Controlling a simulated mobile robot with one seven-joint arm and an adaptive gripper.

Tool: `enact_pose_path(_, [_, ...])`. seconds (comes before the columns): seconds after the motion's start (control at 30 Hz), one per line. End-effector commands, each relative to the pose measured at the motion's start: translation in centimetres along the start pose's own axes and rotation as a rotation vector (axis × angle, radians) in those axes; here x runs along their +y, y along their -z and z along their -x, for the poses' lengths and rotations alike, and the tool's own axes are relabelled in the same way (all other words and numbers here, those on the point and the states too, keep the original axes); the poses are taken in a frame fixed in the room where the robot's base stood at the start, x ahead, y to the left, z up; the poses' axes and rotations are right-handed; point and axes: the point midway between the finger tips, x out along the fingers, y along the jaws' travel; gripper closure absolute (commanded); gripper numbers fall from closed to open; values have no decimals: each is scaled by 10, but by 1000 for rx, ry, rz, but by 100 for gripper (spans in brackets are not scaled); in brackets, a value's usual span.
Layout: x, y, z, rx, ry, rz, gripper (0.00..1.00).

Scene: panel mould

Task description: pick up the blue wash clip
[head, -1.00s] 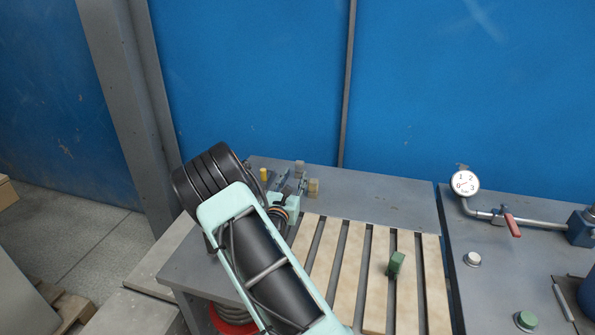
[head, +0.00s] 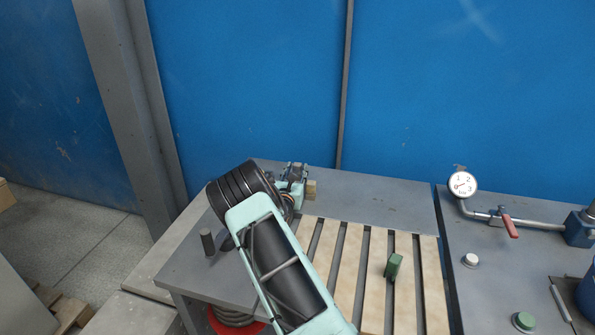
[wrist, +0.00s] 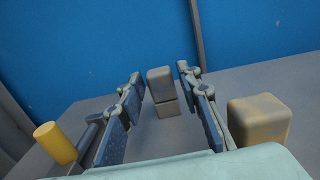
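My gripper (wrist: 160,78) is open in the wrist view, with one finger to each side of a small grey-brown upright block (wrist: 160,84) that seems to sit on or before a second block. There are gaps between it and both fingers. No plainly blue clip shows; I cannot tell whether this block is the blue wash clip. A larger tan-grey block (wrist: 258,122) stands just outside the right finger. A yellow cylinder (wrist: 55,143) tilts outside the left finger. In the head view my gripper (head: 296,171) is over the back left of the grey table, partly hidden by my wrist.
The tan block also shows in the head view (head: 311,188). A grey cylinder (head: 207,242) stands on the table's left. A gauge (head: 463,184) and red-handled valve (head: 509,225) are at right. The table's back right is clear.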

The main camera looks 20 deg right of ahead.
Motion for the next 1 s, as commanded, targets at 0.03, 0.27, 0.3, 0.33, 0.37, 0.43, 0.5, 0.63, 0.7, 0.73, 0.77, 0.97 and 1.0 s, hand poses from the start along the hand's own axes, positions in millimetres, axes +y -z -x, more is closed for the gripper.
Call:
enact_pose_path(0.03, [0,0,-5,0,0,-1,68])
enact_pose_path(0.27, [0,0,-11,1,-1,0,68])
enact_pose_path(0.3, [0,0,-11,1,-1,0,68])
enact_pose_path(0.33, [0,0,-11,1,-1,0,68])
enact_pose_path(0.37, [0,0,-11,1,-1,0,68])
enact_pose_path(0.43, [0,0,-11,1,-1,0,72])
enact_pose_path(0.5, [0,0,-11,1,-1,0,80])
enact_pose_path(0.63, [0,0,-11,1,-1,0,95])
enact_pose_path(0.7, [0,0,-11,0,-1,0,98])
enact_pose_path(0.73, [0,0,-11,0,-1,0,98])
enact_pose_path(0.77, [0,0,-11,0,-1,0,98])
enact_pose_path(0.97, [0,-2,-11,-1,-1,0,98])
enact_pose_path(1.0, [1,-4,-11,-1,-1,-1,98])
